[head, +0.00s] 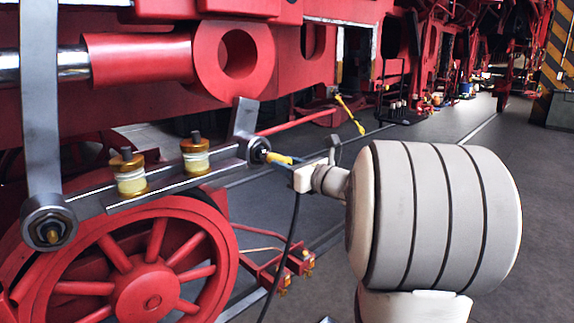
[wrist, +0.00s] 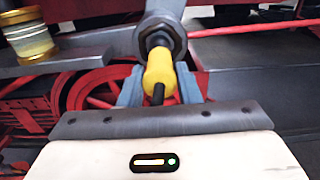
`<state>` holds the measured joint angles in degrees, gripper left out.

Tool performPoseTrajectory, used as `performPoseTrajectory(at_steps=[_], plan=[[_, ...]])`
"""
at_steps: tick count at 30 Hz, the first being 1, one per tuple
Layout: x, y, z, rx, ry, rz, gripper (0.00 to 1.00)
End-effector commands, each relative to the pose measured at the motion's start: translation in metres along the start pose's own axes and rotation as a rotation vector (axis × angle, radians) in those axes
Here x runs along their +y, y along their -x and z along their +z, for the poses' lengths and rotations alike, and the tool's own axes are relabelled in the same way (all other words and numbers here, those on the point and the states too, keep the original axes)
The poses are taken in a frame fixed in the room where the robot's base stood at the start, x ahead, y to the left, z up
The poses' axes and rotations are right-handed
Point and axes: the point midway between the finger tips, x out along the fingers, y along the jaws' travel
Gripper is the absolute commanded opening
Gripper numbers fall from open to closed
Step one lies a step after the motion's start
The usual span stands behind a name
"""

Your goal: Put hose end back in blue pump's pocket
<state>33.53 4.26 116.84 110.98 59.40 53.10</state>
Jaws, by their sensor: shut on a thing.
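The yellow hose end (wrist: 158,70) is between the two blue-grey fingers of my gripper (wrist: 159,88), which are shut on it. In the head view my gripper (head: 280,160) is at the right end of the steel rod, with the yellow hose end (head: 272,157) at its tip. The hose end points at the dark hex fitting (wrist: 160,35) and appears to meet it; I cannot tell whether it is seated. A black hose (head: 291,235) hangs down below my gripper. A small blue object (head: 465,88) stands far back on the floor; I cannot tell whether it is the pump, and no pocket shows.
The steel rod (head: 165,187) carries two brass-and-glass oil cups (head: 130,172) beside my gripper. A red spoked wheel (head: 148,285) is below it, and red locomotive frames fill the left and back. Grey floor (head: 535,170) is open at right, by a striped pillar (head: 562,50).

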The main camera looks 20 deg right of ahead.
Motion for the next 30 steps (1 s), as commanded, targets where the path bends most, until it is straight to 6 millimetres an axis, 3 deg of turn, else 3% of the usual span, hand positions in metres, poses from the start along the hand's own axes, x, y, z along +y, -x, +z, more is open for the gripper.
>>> performPoseTrajectory(at_steps=[7,30], plan=[[0.000,0.003,0.001,-0.001,0.001,0.000,0.00],[0.000,0.049,0.001,-0.001,0.001,-0.001,0.00]])
